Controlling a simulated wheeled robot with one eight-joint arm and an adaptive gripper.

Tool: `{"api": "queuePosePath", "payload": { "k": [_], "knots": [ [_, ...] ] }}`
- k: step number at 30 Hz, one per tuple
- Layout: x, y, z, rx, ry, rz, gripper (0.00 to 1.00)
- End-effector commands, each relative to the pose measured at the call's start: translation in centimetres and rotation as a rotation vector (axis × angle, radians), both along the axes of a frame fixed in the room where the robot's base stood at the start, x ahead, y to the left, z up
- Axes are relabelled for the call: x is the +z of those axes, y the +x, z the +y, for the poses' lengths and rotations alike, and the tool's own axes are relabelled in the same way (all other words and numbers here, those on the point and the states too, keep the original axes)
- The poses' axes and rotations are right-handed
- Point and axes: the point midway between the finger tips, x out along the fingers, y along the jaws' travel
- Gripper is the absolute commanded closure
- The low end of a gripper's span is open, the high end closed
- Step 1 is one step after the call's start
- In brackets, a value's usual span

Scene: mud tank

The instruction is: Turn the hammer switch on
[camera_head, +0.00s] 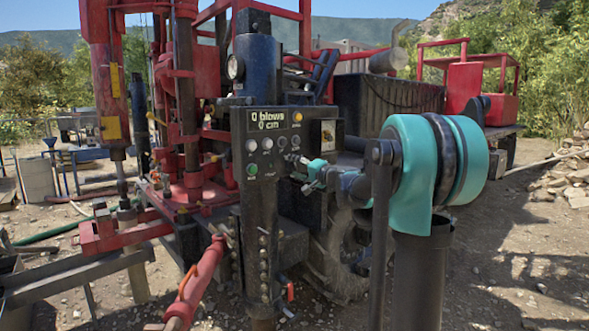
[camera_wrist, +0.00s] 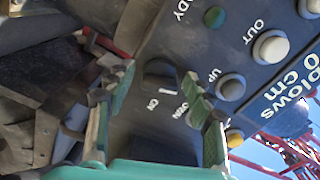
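A black rotary knob (camera_wrist: 160,75) with a white mark sits on the dark control panel in the wrist view. White lettering that seems to read ON is printed beside it. It looks like the hammer switch, but no hammer label is legible. My gripper (camera_wrist: 157,88) is open, with its green-padded fingers on either side of the knob and visible gaps to both. In the head view my gripper (camera_head: 306,167) is at the right part of the control panel (camera_head: 268,123), and its fingers hide the knob there.
Nearby on the panel are a green button (camera_wrist: 214,17), a white OUT button (camera_wrist: 270,46), a grey UP button (camera_wrist: 231,87) and a yellow button (camera_wrist: 234,137). A display reading "0 blows 0 cm" (camera_head: 268,118) is above. The red drill rig (camera_head: 190,95) stands left.

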Motion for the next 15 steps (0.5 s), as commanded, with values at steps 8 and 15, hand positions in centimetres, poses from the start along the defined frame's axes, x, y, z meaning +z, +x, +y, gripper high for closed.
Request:
{"api": "queuePosePath", "payload": {
  "k": [8, 15],
  "knots": [
    [-0.01, -0.02, -0.03, 0.000, 0.000, 0.000, 0.85],
    [-0.01, -0.02, -0.03, 0.000, 0.008, 0.006, 0.92]
  ]
}}
